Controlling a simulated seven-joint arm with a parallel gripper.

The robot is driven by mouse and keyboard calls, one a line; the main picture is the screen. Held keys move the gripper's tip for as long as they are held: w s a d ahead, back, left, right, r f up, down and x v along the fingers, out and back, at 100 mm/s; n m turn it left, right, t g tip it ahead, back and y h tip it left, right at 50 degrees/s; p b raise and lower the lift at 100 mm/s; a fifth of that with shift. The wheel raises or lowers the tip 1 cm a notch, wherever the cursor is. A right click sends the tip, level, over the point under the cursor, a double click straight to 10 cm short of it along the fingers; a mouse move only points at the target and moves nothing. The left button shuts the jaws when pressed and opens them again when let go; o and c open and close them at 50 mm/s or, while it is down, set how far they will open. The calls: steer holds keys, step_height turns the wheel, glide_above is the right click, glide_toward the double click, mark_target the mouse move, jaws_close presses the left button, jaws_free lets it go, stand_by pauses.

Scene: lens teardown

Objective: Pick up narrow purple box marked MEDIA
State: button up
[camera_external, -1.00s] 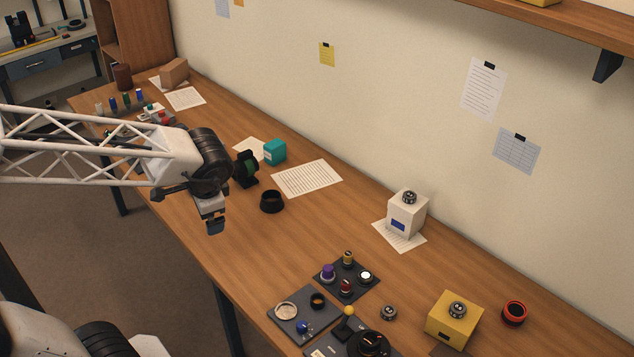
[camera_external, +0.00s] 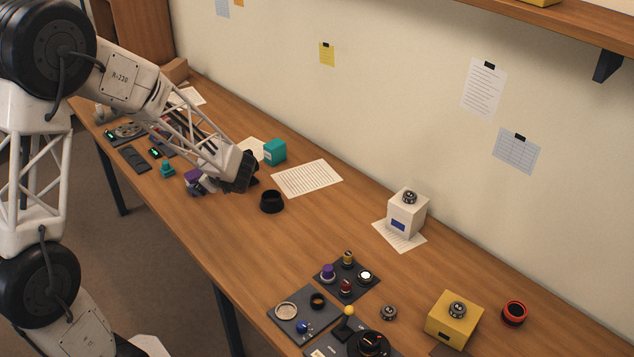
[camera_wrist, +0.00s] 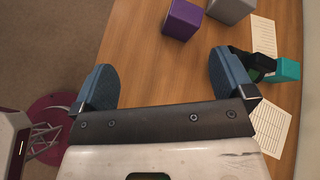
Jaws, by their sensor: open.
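A purple box (camera_wrist: 183,18) stands on the wooden bench at the top of the wrist view, cut off by the frame edge. No MEDIA marking is readable on it. A purple shape that looks like the same box (camera_external: 192,176) shows in the external view beside the end of my arm. My gripper (camera_wrist: 164,66) is open, with its two blue fingers wide apart and bare bench between them. The box is beyond the fingertips, apart from them, a little right of the gap's middle. In the external view the arm partly hides the gripper.
A grey box (camera_wrist: 230,8) stands just right of the purple one. A teal box (camera_wrist: 286,70), a black stand (camera_wrist: 262,62) and paper sheets lie further right. A black ring (camera_external: 272,201) and a teal item (camera_external: 167,169) stand nearby. The bench's front edge is close.

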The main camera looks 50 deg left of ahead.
steer(key=w+a+f+m, duration=0.1)
steer(key=a+f+m, duration=0.1)
steer(key=a+f, duration=0.1)
steer(key=w+a+f+m+t+y, duration=0.1)
steer(key=a+f+m, duration=0.1)
steer(key=a+f, duration=0.1)
steer(key=w+a+f+m+t, duration=0.1)
steer(key=w+a+f+m, duration=0.1)
steer(key=a+f, duration=0.2)
steer(key=shift+f+m+y, duration=0.4)
steer(key=shift+f, duration=0.15)
steer(key=shift+a, duration=0.1)
steer(key=shift+x, duration=1.25)
steer(key=shift+x, duration=2.6)
steer(key=shift+r, duration=0.15)
steer(key=c, duration=1.1)
steer(key=shift+o, duration=0.2)
